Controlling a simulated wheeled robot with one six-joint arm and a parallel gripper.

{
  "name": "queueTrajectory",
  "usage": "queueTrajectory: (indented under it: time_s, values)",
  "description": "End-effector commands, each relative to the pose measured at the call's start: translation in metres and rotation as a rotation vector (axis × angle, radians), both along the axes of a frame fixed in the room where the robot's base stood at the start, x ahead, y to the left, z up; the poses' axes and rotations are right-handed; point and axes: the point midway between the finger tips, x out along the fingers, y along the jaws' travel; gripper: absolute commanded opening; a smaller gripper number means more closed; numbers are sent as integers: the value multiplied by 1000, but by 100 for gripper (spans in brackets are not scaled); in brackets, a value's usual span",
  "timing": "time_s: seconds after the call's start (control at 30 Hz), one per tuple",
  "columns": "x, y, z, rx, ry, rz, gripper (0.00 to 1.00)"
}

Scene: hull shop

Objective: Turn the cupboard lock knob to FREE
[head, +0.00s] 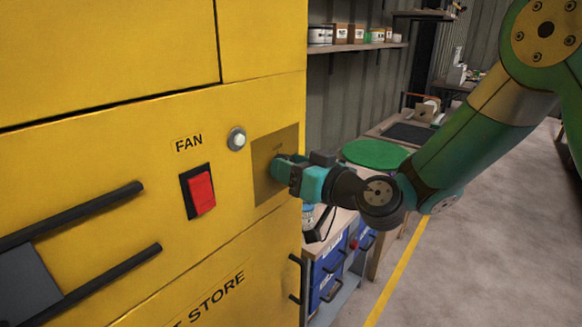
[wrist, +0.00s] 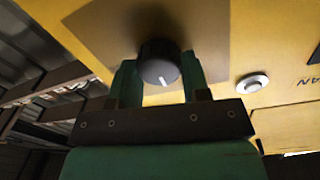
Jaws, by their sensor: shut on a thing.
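The cupboard (head: 150,150) is yellow and fills the left of the head view. The lock knob (wrist: 159,62) is a dark round knob with a white pointer line, set on a tan plate (head: 265,188) near the cupboard's right edge. In the wrist view the pointer runs toward the lower part of the knob. My gripper (head: 276,168) is at the plate, its green fingers on either side of the knob and shut on it. The fingers hide the knob in the head view. I cannot read the marks on the plate.
A red rocker switch (head: 202,192) under the word FAN and a round white button (head: 237,139) sit just left of the plate. Two black bar handles (head: 100,205) stick out further left. A workbench (head: 330,232) with blue drawers stands behind, beyond the cupboard's edge.

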Motion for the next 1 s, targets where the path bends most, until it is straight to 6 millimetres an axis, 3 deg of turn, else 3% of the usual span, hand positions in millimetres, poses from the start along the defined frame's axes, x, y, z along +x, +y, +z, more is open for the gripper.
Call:
queueTrajectory:
  time_s: [0.37,1.0]
  values:
    - [1,-1,0,90,115,-3,19]
    - [2,-2,1,455,582,-3,19]
